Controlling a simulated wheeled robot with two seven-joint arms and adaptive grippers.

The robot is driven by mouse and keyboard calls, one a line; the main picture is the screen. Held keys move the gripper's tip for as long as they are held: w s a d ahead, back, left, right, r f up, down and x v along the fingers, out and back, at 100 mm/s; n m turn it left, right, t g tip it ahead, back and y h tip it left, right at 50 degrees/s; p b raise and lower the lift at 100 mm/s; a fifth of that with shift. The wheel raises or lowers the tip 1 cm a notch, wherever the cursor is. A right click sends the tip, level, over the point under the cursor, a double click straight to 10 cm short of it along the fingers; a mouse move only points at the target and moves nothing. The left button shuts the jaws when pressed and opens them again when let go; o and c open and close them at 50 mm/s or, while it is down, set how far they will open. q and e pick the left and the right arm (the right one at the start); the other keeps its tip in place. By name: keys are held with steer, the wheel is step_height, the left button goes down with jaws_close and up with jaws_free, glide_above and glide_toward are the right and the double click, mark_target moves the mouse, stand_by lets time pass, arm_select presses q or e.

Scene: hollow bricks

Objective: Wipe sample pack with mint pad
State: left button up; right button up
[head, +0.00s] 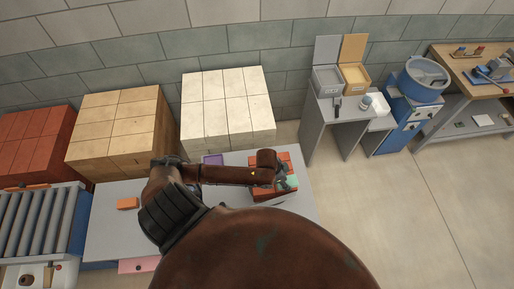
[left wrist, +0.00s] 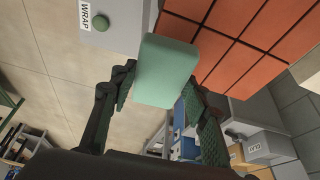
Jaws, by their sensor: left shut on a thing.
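The sample pack, a block of orange-red bricks with dark joints, lies on the grey table and shows in the head view (head: 285,160) and the left wrist view (left wrist: 243,45). My left gripper (head: 283,179) is over the pack's right part. It is shut on the mint pad (left wrist: 166,70), a pale green rounded block between its two fingers; the pad also shows in the head view (head: 293,181). The pad overlaps the pack's edge in the wrist view; I cannot tell whether they touch. My arm hides part of the pack. My right gripper is not in view.
The grey table (head: 110,232) also bears an orange brick (head: 127,203) and a purple tray (head: 212,159). A box labelled WRAP with a green button (left wrist: 103,22) is near the pack. Brick stacks (head: 228,105) stand behind. Open floor (head: 410,205) lies to the right.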

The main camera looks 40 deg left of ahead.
arm_select(q)
steer(key=shift+r, duration=1.6)
